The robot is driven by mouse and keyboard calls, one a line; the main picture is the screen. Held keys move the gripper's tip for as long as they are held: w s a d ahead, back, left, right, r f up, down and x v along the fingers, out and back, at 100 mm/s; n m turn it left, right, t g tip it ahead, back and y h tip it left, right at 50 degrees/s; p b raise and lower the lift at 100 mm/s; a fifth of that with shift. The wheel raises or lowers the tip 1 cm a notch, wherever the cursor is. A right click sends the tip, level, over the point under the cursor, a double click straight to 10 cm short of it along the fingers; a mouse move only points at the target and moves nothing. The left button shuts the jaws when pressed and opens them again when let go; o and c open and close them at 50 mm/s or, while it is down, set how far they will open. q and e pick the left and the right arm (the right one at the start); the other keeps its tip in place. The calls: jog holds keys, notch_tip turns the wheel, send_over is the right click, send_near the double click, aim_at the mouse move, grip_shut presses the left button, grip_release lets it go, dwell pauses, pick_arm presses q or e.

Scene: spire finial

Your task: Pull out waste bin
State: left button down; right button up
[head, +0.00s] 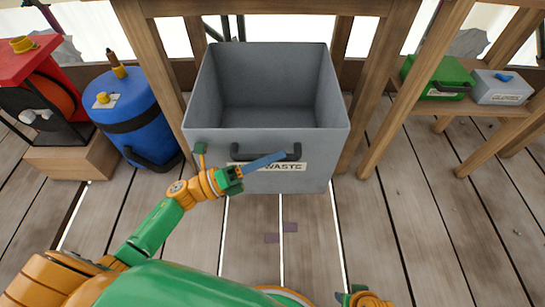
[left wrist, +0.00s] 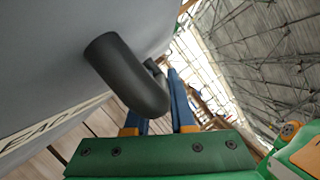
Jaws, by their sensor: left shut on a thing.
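A blue drum (head: 130,110) and a red-topped machine (head: 35,95) on a wooden block stand left of the bin. A wooden bench (head: 450,105) with a green box (head: 437,77) and a grey box (head: 500,87) is at right. The plank floor in front is clear.

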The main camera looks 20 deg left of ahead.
jog(key=shift+w, duration=0.15)
pick_arm(q)
jog(key=c, duration=0.8)
grip_release()
pick_arm(e)
jog(key=shift+w+r, duration=0.1)
pick_arm(q)
jog(key=shift+o, duration=0.2)
jog(key=v, duration=0.7)
pick_arm(e)
jog(key=shift+w+r, duration=0.15)
jog(key=shift+r, duration=0.25)
